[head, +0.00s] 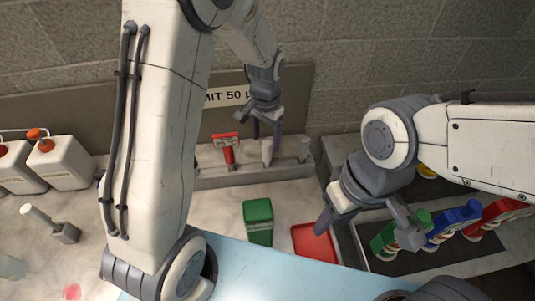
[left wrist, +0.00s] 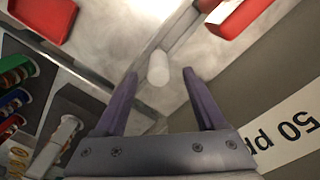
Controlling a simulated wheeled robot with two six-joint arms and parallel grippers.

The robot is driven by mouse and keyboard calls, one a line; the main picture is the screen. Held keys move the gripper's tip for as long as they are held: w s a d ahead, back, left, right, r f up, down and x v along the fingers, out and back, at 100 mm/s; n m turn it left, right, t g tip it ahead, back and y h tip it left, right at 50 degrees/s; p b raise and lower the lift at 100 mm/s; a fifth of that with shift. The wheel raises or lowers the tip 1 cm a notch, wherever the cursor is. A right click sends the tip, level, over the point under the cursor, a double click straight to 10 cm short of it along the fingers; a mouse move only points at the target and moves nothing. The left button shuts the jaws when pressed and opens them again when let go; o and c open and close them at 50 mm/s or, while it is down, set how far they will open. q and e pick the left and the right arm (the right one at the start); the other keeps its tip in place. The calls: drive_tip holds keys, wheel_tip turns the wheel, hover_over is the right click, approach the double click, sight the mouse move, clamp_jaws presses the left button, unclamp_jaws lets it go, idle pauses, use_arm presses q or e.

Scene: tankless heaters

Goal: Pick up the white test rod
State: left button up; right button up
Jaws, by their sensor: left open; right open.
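A white test rod (head: 267,152) stands upright in the grey rack by the back wall. My left gripper (head: 266,134) is open above it, fingers pointing down. In the left wrist view the white rod (left wrist: 158,67) shows end-on between the tips of the open left gripper (left wrist: 160,75), with a gap on each side. Its lower part is hidden there. My right gripper (head: 364,224) is open and empty at the right, over the edge of the dark tray (head: 400,262).
The rack (head: 215,181) also holds a red tagged tool (head: 228,150) left of the rod and a grey-white piece (head: 304,150) right of it. A green box (head: 258,222) and red tray (head: 314,243) lie in front. White jugs (head: 62,163) stand left.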

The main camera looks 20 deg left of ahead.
sight(267, 152)
use_arm(q)
wheel_tip(267, 152, down, 6)
drive_tip(key=shift+d+r+p, duration=0.15)
drive_tip(key=shift+r+p, duration=0.1)
drive_tip(key=shift+p, duration=0.7)
drive_tip(key=shift+f, duration=0.3)
clamp_jaws()
